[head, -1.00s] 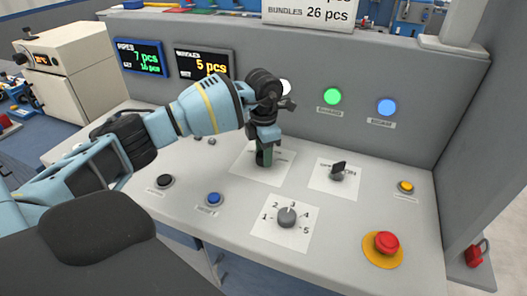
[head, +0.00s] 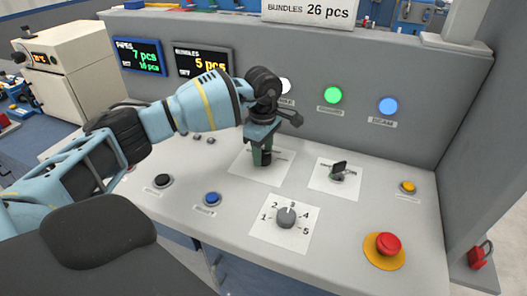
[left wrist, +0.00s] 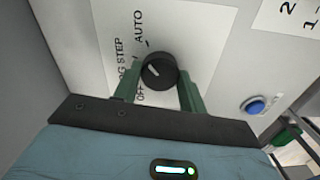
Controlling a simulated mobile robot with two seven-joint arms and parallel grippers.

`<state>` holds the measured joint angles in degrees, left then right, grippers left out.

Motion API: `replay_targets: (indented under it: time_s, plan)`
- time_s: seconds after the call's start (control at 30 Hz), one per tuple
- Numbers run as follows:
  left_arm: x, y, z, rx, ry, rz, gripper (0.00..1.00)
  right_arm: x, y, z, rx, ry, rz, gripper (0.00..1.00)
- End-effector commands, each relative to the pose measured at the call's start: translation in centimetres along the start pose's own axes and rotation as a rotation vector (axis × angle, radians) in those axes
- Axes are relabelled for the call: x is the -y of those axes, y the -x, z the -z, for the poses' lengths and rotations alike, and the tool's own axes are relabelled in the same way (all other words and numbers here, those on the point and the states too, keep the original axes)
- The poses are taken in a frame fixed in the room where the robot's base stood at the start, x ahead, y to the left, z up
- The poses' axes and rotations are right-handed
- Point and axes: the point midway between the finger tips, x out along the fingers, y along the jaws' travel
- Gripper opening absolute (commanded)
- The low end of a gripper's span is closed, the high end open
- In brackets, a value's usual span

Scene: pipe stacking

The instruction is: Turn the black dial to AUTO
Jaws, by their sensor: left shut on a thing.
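The black dial (left wrist: 158,70) sits on a white label plate (left wrist: 190,28) in the left wrist view. The plate reads OFF, a partly covered word ending in OG, STEP and AUTO. The dial's white mark points up and left, roughly toward the STEP lettering, not at AUTO. My left gripper (left wrist: 158,88) has its green fingers on both sides of the dial and is shut on it. In the head view my left gripper (head: 262,158) points down onto the plate and hides the dial. My right gripper is not in view.
A black switch (head: 338,170) stands right of the gripper. A grey numbered dial (head: 286,217), a blue button (head: 212,198) and a red emergency button (head: 387,244) are nearer the front. The upright panel with lit lamps (head: 333,95) rises close behind the gripper.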

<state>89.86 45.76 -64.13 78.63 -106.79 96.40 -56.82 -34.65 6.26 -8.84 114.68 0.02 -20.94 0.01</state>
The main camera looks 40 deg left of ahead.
Motion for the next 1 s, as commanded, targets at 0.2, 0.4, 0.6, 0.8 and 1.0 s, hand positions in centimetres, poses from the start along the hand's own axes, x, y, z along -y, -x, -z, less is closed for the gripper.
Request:
replay_targets:
  time_s: [0.2,0.4,0.6,0.8,1.0]
  plan:
    - [-0.05,0.04,-0.05,0.002,-0.129,-0.002,0.18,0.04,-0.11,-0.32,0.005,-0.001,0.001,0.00]
    - [-0.05,0.06,-0.05,0.002,-0.198,-0.003,0.18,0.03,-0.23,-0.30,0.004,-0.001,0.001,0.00]
    - [-0.05,0.08,-0.05,0.002,-0.226,-0.003,0.19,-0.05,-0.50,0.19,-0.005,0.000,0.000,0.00]
    - [-0.05,0.09,-0.05,0.001,-0.230,-0.003,0.19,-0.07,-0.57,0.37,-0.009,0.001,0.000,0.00]
    - [-0.05,0.09,-0.04,0.001,-0.230,-0.002,0.44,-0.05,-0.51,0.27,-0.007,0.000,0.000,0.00]
